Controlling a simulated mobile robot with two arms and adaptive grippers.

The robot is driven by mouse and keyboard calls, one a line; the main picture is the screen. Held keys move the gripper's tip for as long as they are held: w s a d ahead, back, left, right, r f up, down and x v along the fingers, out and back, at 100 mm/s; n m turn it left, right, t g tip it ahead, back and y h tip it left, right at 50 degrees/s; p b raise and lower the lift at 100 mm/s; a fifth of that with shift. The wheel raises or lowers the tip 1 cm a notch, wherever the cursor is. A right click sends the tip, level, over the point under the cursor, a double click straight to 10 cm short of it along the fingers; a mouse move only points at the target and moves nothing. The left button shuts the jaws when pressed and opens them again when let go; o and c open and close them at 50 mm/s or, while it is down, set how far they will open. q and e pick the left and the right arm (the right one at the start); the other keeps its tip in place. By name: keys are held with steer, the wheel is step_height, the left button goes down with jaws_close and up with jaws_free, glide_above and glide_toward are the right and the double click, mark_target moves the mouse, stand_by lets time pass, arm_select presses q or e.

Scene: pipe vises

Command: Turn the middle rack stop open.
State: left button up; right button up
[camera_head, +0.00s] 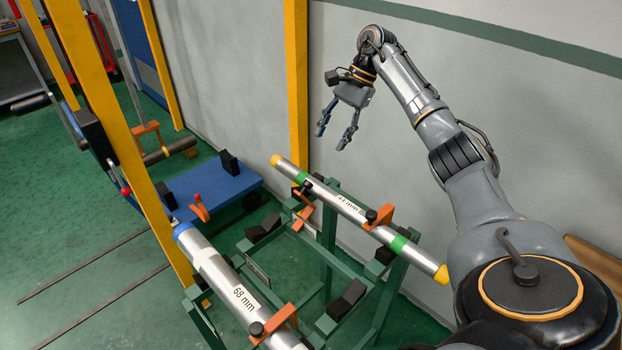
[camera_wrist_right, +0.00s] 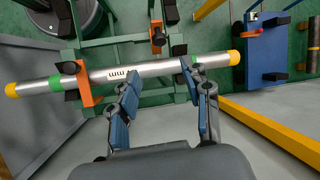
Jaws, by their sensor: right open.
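A silver pipe (camera_head: 338,208) with yellow ends and a green band lies on a green rack (camera_head: 326,243). An orange stop (camera_head: 379,217) with a dark knob sits across the pipe near its close end; it also shows in the right wrist view (camera_wrist_right: 86,84). A second orange stop (camera_head: 301,219) is by the pipe's far part. Which one is the middle stop I cannot tell. My right gripper (camera_head: 334,136) is open and empty above the pipe's far end. In the right wrist view its spread fingers (camera_wrist_right: 160,95) overlap the pipe in the picture; contact does not show. My left gripper is not in view.
A thicker pipe (camera_head: 222,277) marked 68 mm lies at front left, with another orange stop (camera_head: 274,325) across it. A yellow post (camera_head: 297,90) and grey wall (camera_head: 225,75) stand behind. A blue cart (camera_head: 215,190) is to the left.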

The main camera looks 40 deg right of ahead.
steer(key=p+x, duration=0.3)
steer(key=x, duration=1)
steer(key=shift+s+a+f, duration=0.1)
steer(key=shift+a, duration=0.05)
steer(key=shift+c, duration=0.4)
jaws_close()
